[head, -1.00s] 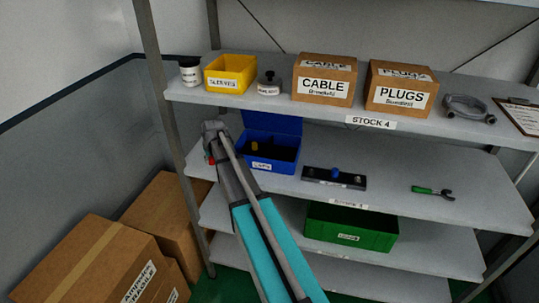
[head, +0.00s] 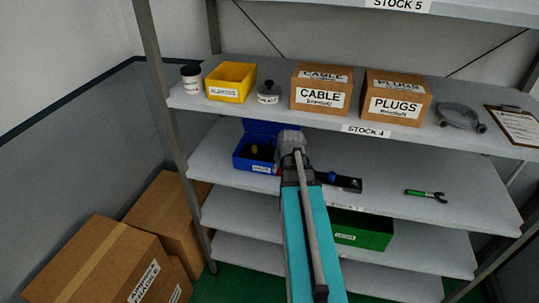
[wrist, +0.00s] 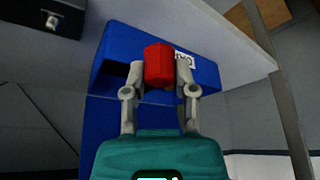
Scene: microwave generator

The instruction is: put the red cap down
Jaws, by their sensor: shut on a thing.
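The red cap (wrist: 158,62) is between the two fingers of my gripper (wrist: 159,77), which is shut on it, in the wrist view. Behind the cap in that view is the blue bin (wrist: 112,48) with its white label. In the head view my gripper (head: 291,148) is at the right side of the blue bin (head: 241,161), over the middle shelf. The cap is mostly hidden there by my arm. The bin's lid is raised and a dark yellowish thing shows inside. I cannot tell whether the cap touches the bin.
A black holder with a blue knob (head: 347,183) lies right of my gripper, partly hidden by my arm. A green-handled tool (head: 425,195) lies further right. The upper shelf edge (head: 260,110) is close above. Bare shelf (head: 400,165) shows between and behind these.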

